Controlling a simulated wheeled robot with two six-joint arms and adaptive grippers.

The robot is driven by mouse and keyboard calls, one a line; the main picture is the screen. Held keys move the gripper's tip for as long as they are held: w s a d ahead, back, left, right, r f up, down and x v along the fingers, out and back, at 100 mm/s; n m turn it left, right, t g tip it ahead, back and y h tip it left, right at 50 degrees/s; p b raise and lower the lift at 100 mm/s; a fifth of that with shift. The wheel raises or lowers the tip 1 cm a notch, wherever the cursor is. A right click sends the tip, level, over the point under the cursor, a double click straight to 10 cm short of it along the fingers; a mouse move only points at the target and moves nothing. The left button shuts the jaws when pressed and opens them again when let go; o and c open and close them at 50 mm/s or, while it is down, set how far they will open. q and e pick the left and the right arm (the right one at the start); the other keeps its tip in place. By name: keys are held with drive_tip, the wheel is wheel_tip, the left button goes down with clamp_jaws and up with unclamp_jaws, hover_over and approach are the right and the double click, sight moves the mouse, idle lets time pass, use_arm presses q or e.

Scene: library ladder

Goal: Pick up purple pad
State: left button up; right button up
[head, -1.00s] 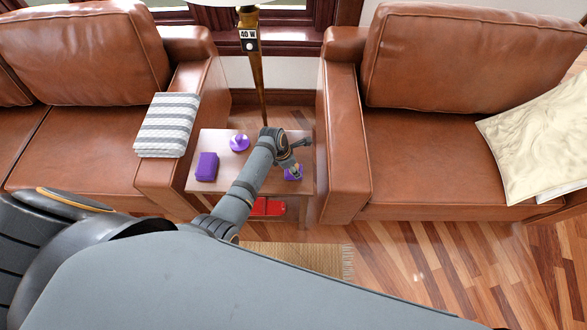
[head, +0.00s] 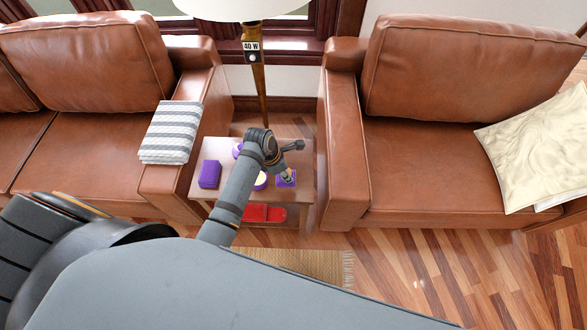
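A flat purple square (head: 279,182), which looks like the pad, lies on the small wooden side table (head: 303,158) near its right edge. My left gripper (head: 288,177) points down over it and covers part of it. The fingers are too small to show whether they touch or hold it. A purple block (head: 209,174) lies at the table's left side. A round purple thing with a pale top (head: 261,181) and another purple thing (head: 236,150) are partly hidden behind my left arm. My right gripper is not in view.
Brown leather sofas flank the table; their armrests (head: 343,150) stand close to it. A lamp pole (head: 258,90) rises behind it. A red object (head: 263,213) is on the lower shelf. A striped cloth (head: 171,132) hangs over the left armrest.

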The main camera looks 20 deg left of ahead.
use_arm(q)
drive_tip(key=s+a+r, duration=0.3)
drive_tip(key=s+r, duration=0.1)
drive_tip(key=s, duration=0.4)
drive_tip(key=shift+s, duration=0.3)
drive_tip(key=shift+r, duration=0.1)
drive_tip(key=o, duration=0.4)
drive_tip(key=shift+c, duration=0.2)
drive_tip(key=shift+a, duration=0.1)
drive_tip(key=c, duration=0.3)
